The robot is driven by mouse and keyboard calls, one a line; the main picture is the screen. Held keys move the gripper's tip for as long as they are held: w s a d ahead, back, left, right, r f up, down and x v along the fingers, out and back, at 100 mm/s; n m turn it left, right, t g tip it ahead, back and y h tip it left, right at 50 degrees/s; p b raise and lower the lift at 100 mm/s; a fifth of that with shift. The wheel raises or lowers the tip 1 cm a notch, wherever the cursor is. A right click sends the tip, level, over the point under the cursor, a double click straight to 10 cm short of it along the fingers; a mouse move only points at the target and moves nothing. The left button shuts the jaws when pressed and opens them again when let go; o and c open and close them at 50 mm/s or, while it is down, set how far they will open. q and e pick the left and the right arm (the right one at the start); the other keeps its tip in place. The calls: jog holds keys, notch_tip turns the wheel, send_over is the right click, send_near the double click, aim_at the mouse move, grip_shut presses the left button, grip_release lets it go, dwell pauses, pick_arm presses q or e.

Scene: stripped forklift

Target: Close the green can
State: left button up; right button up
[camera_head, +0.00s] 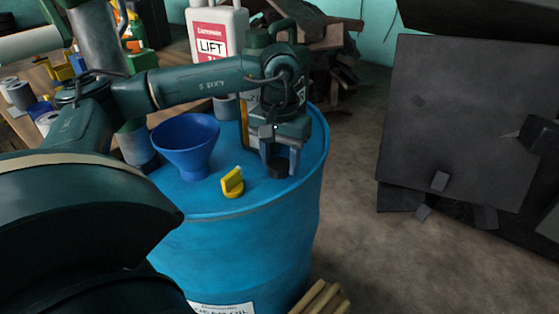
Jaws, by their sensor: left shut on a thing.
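My left gripper (279,165) reaches down over the top of a blue drum (265,235). Its fingers are shut on a small round black cap (278,169), at or just above the drum top; I cannot tell if it touches. A yellow cap (232,184) with an upright grip lies on the drum, left of and nearer than the gripper. A green object (143,61), partly hidden, stands at the back left; I cannot tell whether it is the green can. My right gripper is not in view.
A blue funnel (186,147) stands on the drum, left of the yellow cap. A grey can (227,106) is behind it. A white jug (217,24) marked LIFT stands on the wooden bench. A dark panel (450,120) leans at right.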

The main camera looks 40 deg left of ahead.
aim_at(281, 166)
pick_arm(q)
jog(key=shift+s+d+r, duration=0.1)
jog(key=shift+d+r, duration=0.05)
jog(key=shift+r, duration=0.1)
notch_tip(281, 166, up, 6)
jog(key=shift+d+r, duration=0.1)
jog(key=shift+r, duration=0.15)
jog(key=s+d, duration=0.5)
jog(key=d, duration=0.3)
jog(key=s+d, duration=0.5)
jog(key=d, duration=0.3)
jog(key=shift+s+f+b, duration=0.15)
jog(key=shift+s+b, duration=0.2)
jog(key=shift+d, duration=0.1)
jog(key=w+a+f+m, duration=0.1)
jog(key=w+f+m, duration=0.2)
jog(key=w, duration=0.5)
jog(key=shift+w+f, duration=0.4)
jog(key=shift+f, duration=0.25)
